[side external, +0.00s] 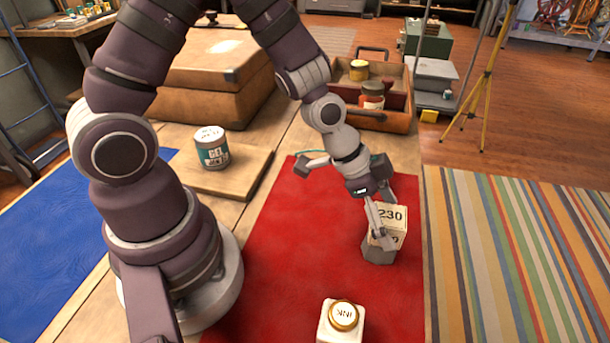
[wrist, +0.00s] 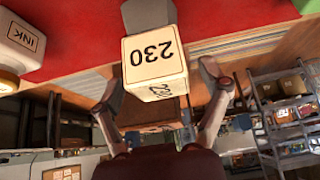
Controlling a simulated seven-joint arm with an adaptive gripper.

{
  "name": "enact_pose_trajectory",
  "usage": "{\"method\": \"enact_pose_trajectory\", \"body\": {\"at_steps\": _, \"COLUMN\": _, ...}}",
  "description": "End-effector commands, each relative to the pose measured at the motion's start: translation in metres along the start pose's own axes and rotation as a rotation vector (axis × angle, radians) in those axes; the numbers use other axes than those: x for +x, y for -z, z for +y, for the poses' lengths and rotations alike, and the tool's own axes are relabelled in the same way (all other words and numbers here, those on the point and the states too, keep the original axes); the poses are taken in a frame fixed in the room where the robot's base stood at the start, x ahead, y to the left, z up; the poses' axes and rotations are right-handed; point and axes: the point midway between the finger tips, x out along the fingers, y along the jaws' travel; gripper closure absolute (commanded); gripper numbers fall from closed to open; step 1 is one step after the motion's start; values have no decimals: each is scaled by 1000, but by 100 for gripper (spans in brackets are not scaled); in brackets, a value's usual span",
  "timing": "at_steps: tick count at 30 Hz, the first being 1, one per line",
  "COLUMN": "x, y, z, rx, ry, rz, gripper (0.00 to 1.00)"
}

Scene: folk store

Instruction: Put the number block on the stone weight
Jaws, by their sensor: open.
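The number block (side external: 392,214) is a cream cube marked 230. It sits on top of the grey stone weight (side external: 378,252), on the red mat. In the wrist view the block (wrist: 155,62) is in the middle, with the grey weight (wrist: 147,14) partly hidden behind it. My gripper (side external: 381,232) is open at the block, and one finger crosses in front of it in the side view. In the wrist view my gripper's fingertips (wrist: 159,80) stand apart on either side of the block, with visible gaps.
A white ink bottle (side external: 341,322) with a gold lid stands at the mat's front. A labelled tin (side external: 211,148) stands on a wooden board at left. A wooden tray (side external: 397,118) with jars is behind. The red mat (side external: 290,255) has free room left of the weight.

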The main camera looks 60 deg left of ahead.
Motion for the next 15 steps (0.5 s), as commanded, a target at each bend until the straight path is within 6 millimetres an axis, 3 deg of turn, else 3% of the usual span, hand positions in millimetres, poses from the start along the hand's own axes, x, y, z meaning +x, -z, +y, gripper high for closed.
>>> {"method": "enact_pose_trajectory", "body": {"at_steps": 15, "x": -93, "y": 0, "z": -1, "rx": 2, "ry": 7, "rz": 2, "gripper": 24}}
